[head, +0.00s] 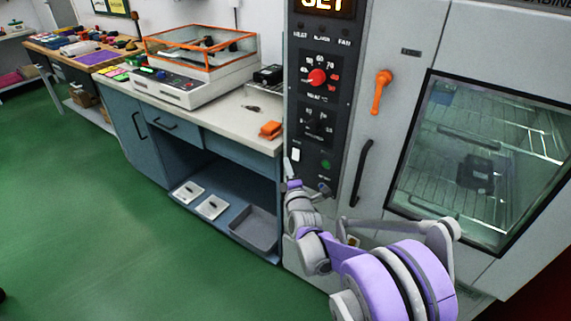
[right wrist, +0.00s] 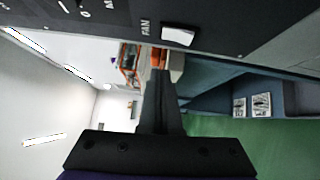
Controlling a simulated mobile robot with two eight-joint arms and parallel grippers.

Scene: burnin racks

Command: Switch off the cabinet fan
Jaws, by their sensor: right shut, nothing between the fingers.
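The cabinet (head: 412,40) stands at the right, with a dark control panel (head: 322,135) on its front left. The white fan switch (head: 295,154) is low on the panel's left side. In the right wrist view the white switch (right wrist: 178,36) shows beside the label FAN. My right gripper (head: 287,167) is shut and empty, its tip just below the switch in the head view. In the right wrist view the shut fingers (right wrist: 163,76) point toward the panel edge near the switch. I cannot tell whether the tip touches it. My left gripper is out of view.
A red knob (head: 317,77), a green button (head: 326,164) and a black door handle (head: 361,172) are on the cabinet. An orange lever (head: 381,92) is on the door. A bench (head: 200,117) with an orange-framed machine (head: 200,60) stands left. Green floor is clear.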

